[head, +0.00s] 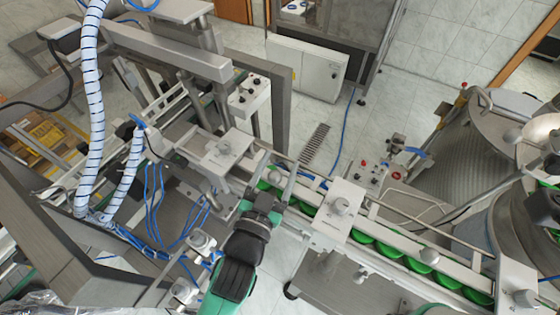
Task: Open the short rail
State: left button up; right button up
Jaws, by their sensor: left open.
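A narrow feeder chute with green caps (365,237) runs from the upper left of centre to the lower right in the head view. A short section of metal rail (312,182) lies between two knobbed plates, the left plate (222,150) and the middle plate (347,201). My left gripper (279,166) comes up from below and is open, its two fingers apart over the short rail. I cannot tell whether the fingers touch the rail. The gripper hides part of the chute. My right gripper does not show clearly.
A third knobbed plate (517,280) stands at the lower right. A large metal drum (452,165) is at the right. A small control box (249,96) and frame posts stand behind the left plate. Blue hoses (165,205) hang at the left.

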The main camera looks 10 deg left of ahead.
pick_arm(q)
jog(key=shift+w, duration=0.4)
grip_shut()
dwell(1.2)
